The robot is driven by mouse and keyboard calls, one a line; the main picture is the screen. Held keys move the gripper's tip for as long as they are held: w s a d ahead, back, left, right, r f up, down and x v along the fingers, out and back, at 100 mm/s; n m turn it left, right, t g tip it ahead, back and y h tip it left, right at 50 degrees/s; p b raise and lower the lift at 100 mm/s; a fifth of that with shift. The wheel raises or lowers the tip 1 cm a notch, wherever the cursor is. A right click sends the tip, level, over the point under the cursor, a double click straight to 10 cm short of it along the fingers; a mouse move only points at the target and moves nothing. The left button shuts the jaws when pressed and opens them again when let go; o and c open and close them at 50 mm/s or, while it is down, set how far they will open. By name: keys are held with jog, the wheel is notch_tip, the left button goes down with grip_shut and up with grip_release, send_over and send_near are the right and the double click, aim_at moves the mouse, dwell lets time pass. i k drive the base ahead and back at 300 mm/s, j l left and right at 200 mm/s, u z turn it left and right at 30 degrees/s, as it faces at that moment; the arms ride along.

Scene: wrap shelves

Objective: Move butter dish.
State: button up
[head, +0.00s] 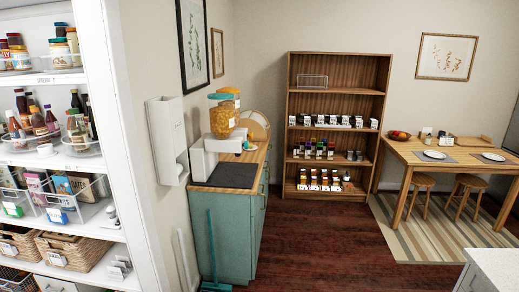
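I cannot pick out a butter dish for certain. A clear, box-shaped container (312,81) stands on the upper shelf of the wooden bookcase (291,115) at the back; it looks empty, and I cannot tell whether it is the dish. A small white item (45,149) sits between clear trays on the white pantry shelves (122,170) at the left, too small to identify. My gripper is not in view.
A teal cabinet (222,232) with a cereal dispenser (222,115) stands along the left wall, a teal broom (212,245) before it. A dining table (405,152) with stools is at right, a white counter corner (500,270) at lower right. Dark floor between is clear.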

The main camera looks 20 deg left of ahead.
aim_at(251, 147)
jog(key=i+u, duration=0.1)
jog(key=i, duration=3.4)
jog(key=i+l+u, duration=0.15)
jog(key=i+u, duration=0.25)
jog(key=i, duration=0.25)
jog(key=i+l+u, duration=0.35)
jog(key=i, duration=0.3)
jog(key=i+l+u, duration=0.4)
jog(key=i, duration=0.2)
jog(key=i+l+u, duration=0.4)
jog(key=l, duration=0.35)
jog(key=i+j, duration=0.05)
jog(key=i, duration=0.05)
